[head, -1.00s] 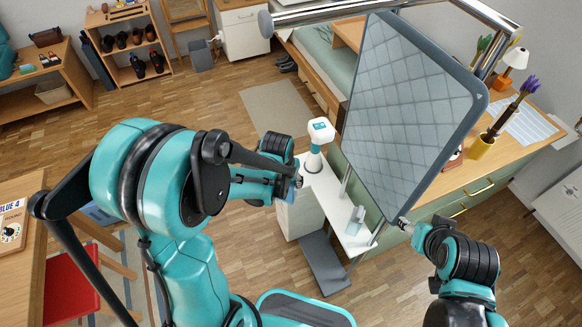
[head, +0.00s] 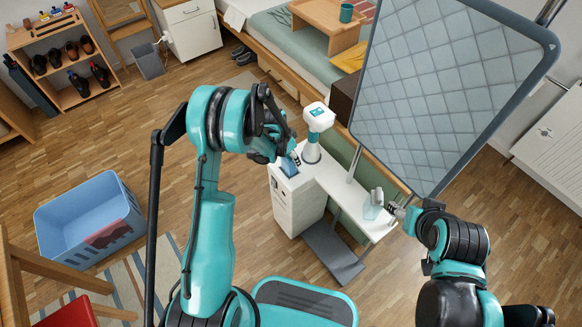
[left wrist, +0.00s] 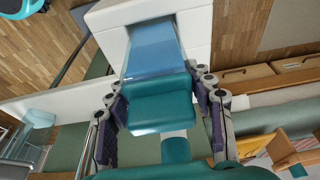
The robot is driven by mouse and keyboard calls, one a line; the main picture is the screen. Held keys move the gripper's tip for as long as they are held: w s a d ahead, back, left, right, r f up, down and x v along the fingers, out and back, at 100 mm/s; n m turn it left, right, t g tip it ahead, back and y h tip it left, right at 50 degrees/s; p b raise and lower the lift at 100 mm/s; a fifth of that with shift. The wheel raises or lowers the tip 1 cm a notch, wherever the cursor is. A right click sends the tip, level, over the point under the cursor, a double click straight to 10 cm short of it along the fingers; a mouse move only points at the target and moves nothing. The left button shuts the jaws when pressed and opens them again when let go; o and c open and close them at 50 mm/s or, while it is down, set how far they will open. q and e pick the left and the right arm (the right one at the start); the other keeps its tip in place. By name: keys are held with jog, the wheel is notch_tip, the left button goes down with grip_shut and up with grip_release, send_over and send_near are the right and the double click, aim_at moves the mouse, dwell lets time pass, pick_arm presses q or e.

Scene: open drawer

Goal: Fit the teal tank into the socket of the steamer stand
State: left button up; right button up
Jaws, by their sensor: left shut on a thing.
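The teal tank has a teal end cap (left wrist: 163,105) and a clear blue body (left wrist: 155,52). In the left wrist view its cap lies between the fingers of my left gripper (left wrist: 168,112), which is shut on it. The blue body runs into an opening in the white housing (left wrist: 112,18) of the steamer stand; how deep it sits is hidden. In the head view the stand (head: 297,205) is a white cabinet, with the blue of the tank (head: 289,167) at its top beside my left gripper (head: 288,156). My right gripper (head: 394,208) is by the stand's right end, its fingers too small to judge.
A white-and-teal steamer head (head: 318,117) stands upright close to my left gripper. A large quilted board (head: 445,90) rises behind my right gripper. A small clear container (head: 372,207) is on the white shelf. A blue crate (head: 90,225) stands on the floor at left.

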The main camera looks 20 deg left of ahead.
pick_arm(q)
notch_tip(320, 180, down, 4)
jog(key=shift+f+b, duration=0.2)
jog(key=shift+b, duration=0.65)
jog(key=shift+r, duration=0.1)
jog(key=o, duration=1.3)
